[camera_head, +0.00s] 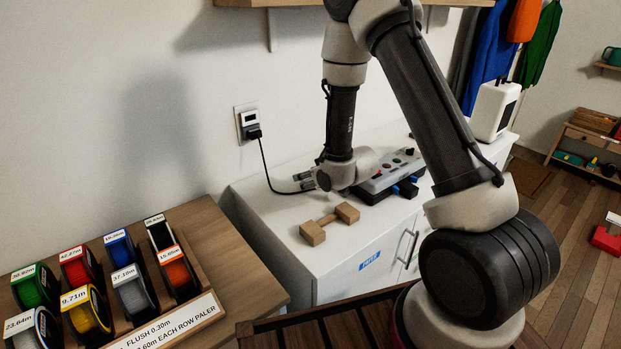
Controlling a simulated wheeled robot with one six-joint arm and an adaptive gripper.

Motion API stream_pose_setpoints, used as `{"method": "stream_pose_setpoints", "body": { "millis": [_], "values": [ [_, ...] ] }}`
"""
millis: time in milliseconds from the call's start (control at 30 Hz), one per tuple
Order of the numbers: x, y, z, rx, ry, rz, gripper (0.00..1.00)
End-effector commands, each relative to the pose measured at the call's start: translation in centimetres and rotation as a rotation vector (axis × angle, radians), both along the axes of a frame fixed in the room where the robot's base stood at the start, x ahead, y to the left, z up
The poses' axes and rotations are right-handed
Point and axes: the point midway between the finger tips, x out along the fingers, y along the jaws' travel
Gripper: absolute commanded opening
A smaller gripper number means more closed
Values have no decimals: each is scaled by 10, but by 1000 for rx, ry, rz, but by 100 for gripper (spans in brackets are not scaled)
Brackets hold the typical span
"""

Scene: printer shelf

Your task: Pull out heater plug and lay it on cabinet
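A black plug (254,133) sits in the white wall socket (246,118), which has a small display above the plug. Its black cable (266,168) hangs down the wall and curves right onto the white cabinet (262,212), passing out of sight by my gripper. My gripper (300,181) is low over the cabinet's back part, right of and below the socket, pointing left. Its two small fingers look apart with nothing seen between them. It is clear of the plug; whether it touches the cable I cannot tell.
A grey strip (388,172) with blue plugs lies to the right, and a white appliance (495,110) stands beyond. A rack of filament spools (195,312) stands at left. A shelf (290,22) overhangs above.

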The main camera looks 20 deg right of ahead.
Motion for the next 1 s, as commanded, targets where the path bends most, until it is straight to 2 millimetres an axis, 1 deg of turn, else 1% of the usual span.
{"method": "stream_pose_setpoints", "body": {
  "millis": [33, 267, 367, 467, 700, 800, 900, 1000],
  "values": [
    [-10, -3, -11, -9, 34, -2, 56],
    [-11, -4, -11, -9, 36, -6, 56],
    [-10, -4, -7, -8, 35, -6, 56],
    [-9, -3, 5, -7, 30, -5, 56],
    [-4, -1, 59, -3, 11, -1, 56],
    [-3, 0, 77, -2, 7, -1, 56],
    [-2, 0, 90, -1, 5, -1, 56],
    [-2, 1, 97, -2, 6, 1, 56]
  ]
}}
